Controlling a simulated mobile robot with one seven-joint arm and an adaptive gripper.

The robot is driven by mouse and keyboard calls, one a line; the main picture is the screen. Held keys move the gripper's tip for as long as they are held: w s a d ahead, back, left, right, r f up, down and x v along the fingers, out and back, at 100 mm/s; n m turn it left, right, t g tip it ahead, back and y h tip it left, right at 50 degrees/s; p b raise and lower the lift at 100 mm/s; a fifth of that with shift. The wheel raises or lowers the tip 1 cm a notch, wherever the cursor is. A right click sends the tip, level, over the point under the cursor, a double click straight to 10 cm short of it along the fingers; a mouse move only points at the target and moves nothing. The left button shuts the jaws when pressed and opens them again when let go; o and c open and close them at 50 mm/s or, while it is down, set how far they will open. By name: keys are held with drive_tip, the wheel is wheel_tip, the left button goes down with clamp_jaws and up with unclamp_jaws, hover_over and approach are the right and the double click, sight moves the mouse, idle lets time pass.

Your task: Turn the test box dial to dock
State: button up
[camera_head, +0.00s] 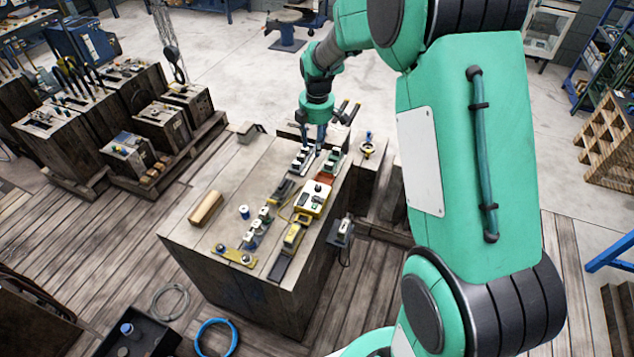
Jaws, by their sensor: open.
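The likely test box (313,207), white-topped with a yellow edge, sits right of centre on a large wooden block (210,243). A small dark knob (318,188) on its top looks like the dial; its setting and labels are too small to read. My gripper (311,152) points down over the far part of the block, farther back than the test box and apart from it. It is open. Its fingertips are close above or beside a dark-and-white fitting (302,159); I cannot tell if they touch it.
A green-and-white fitting (333,161) stands beside my gripper. A yellow device (294,236), a wooden bar (206,208) and a yellow plate (234,257) share the block top. A grey device (341,231) hangs at its right side. The block's left top is mostly bare.

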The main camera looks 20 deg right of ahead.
sight(318, 186)
drive_tip(key=w+d+f+n, duration=0.1)
drive_tip(key=w+f+n, duration=0.1)
drive_tip(key=f, duration=0.4)
drive_tip(key=w+d+f+n+g, duration=0.1)
drive_tip(key=w+d+f, duration=0.1)
drive_tip(key=f, duration=0.5)
drive_tip(key=shift+w+d+n, duration=0.2)
drive_tip(key=shift+w+n, duration=0.2)
drive_tip(key=shift+f, duration=0.25)
wheel_tip(318, 186, down, 13)
drive_tip(key=shift+w+f+b, duration=0.15)
drive_tip(key=shift+f+b, duration=0.05)
drive_tip(key=shift+b, duration=0.6)
drive_tip(key=shift+c, duration=0.2)
clamp_jaws()
